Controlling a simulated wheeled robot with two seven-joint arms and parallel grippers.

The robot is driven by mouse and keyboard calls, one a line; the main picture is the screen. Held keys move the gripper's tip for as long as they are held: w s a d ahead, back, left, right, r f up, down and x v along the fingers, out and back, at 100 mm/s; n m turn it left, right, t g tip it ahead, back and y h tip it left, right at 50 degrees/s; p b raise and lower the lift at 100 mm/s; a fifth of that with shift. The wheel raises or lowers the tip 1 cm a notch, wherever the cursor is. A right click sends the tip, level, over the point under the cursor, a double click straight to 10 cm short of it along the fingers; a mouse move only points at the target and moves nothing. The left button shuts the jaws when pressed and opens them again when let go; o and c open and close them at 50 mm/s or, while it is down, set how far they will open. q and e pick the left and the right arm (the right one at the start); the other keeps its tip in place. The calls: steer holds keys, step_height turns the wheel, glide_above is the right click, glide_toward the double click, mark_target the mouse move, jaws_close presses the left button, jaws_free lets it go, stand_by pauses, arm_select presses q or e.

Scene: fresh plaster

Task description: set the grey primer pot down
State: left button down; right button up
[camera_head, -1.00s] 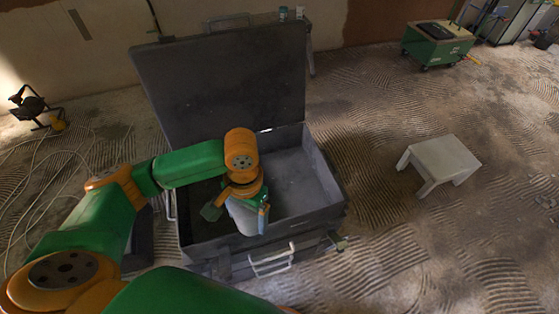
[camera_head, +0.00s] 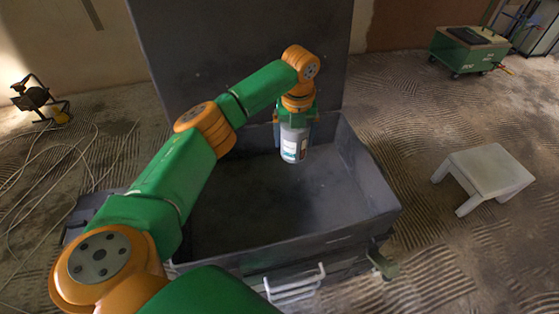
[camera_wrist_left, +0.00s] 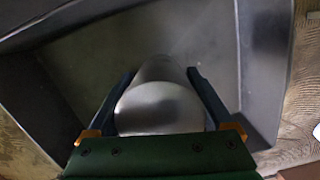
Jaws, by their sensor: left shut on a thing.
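The grey primer pot (camera_head: 293,146) is a pale cylinder with a printed label, upright in the head view. My left gripper (camera_head: 294,128) is shut on it from above and holds it over the back part of the open dark grey tool chest (camera_head: 388,213). The pot (camera_wrist_left: 160,104) also shows in the left wrist view, between the two fingers of my left gripper (camera_wrist_left: 160,98). I cannot tell whether the pot's bottom touches the chest floor. My right gripper is not in view.
The chest's lid (camera_head: 245,60) stands open at the back. The chest floor (camera_head: 270,205) is clear in front of the pot. A small white stool (camera_head: 490,168) stands to the right, and a green wheeled cart (camera_head: 467,50) stands farther back. Cables (camera_head: 50,160) lie at left.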

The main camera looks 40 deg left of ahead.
arm_select(q)
steer(key=s+d+f, duration=0.1)
steer(key=s+f, duration=0.1)
steer(key=s, duration=0.1)
steer(key=s+d+f+b, duration=0.1)
steer(key=s+f, duration=0.2)
steer(key=s, duration=0.1)
steer(key=s+d+f+b, duration=0.1)
steer(key=s+d+f, duration=0.1)
steer(key=s, duration=0.1)
steer(key=shift+s+f, duration=0.25)
steer(key=shift+f, duration=0.1)
steer(key=shift+s+d+f, duration=0.15)
steer(key=shift+s+f, duration=0.05)
steer(key=shift+f, duration=0.1)
steer(key=f, duration=0.1)
steer(key=f+b, duration=0.1)
steer(key=s+f, duration=0.1)
steer(key=f, duration=0.1)
steer(key=shift+d+b, duration=0.25)
steer(key=shift+b, duration=0.1)
steer(key=shift+f, duration=0.1)
steer(key=shift+w, duration=0.1)
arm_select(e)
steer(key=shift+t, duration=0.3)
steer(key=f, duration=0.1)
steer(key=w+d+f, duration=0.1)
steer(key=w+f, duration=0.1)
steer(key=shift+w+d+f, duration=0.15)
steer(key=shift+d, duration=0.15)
